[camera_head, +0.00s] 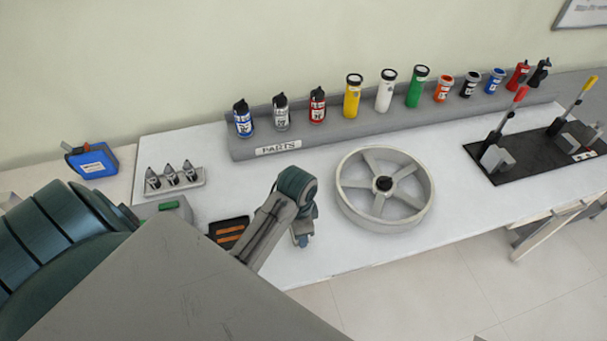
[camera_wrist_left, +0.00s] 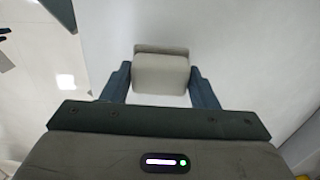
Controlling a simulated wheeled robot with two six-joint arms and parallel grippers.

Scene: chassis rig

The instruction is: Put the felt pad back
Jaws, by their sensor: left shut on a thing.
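My left gripper (camera_head: 302,238) points down over the white table, left of the handwheel, near the front edge. In the left wrist view my left gripper (camera_wrist_left: 160,78) is shut on a pale grey block, the felt pad (camera_wrist_left: 160,76), which has a darker strip along its far edge. The pad sits between the two blue-grey fingers with white table surface beyond it. In the head view the pad is hidden or too small to make out. I cannot tell whether it touches the table. My right gripper is not in view.
A grey handwheel (camera_head: 411,206) lies right of the gripper. A black tray with orange strips (camera_head: 229,231) and a small rack (camera_head: 176,181) are left. A grey PARTS shelf (camera_head: 335,130) holds several canisters behind. A black lever panel (camera_head: 540,158) is far right.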

